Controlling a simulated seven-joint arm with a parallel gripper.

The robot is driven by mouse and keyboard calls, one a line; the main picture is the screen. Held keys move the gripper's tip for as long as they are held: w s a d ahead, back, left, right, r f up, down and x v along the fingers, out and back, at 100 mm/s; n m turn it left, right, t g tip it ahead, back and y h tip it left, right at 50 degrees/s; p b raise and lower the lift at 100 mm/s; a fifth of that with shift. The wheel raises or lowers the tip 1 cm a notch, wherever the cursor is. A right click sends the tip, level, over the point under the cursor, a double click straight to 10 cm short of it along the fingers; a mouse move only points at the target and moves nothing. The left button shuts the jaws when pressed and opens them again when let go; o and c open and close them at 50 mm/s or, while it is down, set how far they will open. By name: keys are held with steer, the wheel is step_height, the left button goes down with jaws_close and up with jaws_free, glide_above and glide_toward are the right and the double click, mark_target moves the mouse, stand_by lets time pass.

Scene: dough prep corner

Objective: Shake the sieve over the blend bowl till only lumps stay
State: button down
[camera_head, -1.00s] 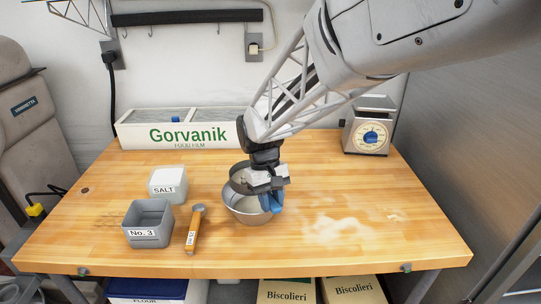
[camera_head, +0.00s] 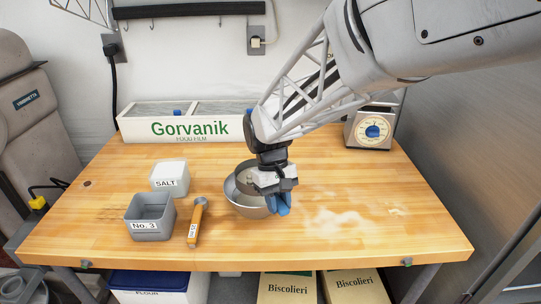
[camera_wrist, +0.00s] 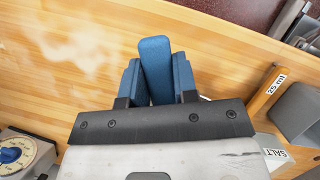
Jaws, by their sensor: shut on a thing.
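The metal blend bowl (camera_head: 236,204) stands on the wooden table near its front middle. The sieve (camera_head: 239,184), a grey round rim, is over the bowl and overlaps it in the head view; its contents are too small to tell. My gripper (camera_head: 279,200) is at the bowl's right side, its blue fingers pointing down. In the wrist view my gripper (camera_wrist: 156,80) is shut on a blue piece that looks like the sieve's handle.
An orange-handled 25 ml scoop (camera_head: 196,222), a grey No. 3 tub (camera_head: 149,230) and a SALT tub (camera_head: 170,183) stand left of the bowl. A scale (camera_head: 369,131) is at the back right. White powder (camera_head: 335,219) is spread on the otherwise clear right side.

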steer(key=shift+s+d, duration=0.1)
steer(key=shift+s, duration=0.1)
steer(key=w, duration=0.1)
steer(key=w+a, duration=0.1)
steer(key=w, duration=0.2)
steer(key=shift+a, duration=0.35)
steer(key=shift+s+d, duration=0.3)
steer(key=shift+s, duration=0.4)
steer(key=shift+s+d, duration=0.25)
steer(key=shift+s, duration=0.4)
steer(key=shift+r, duration=0.1)
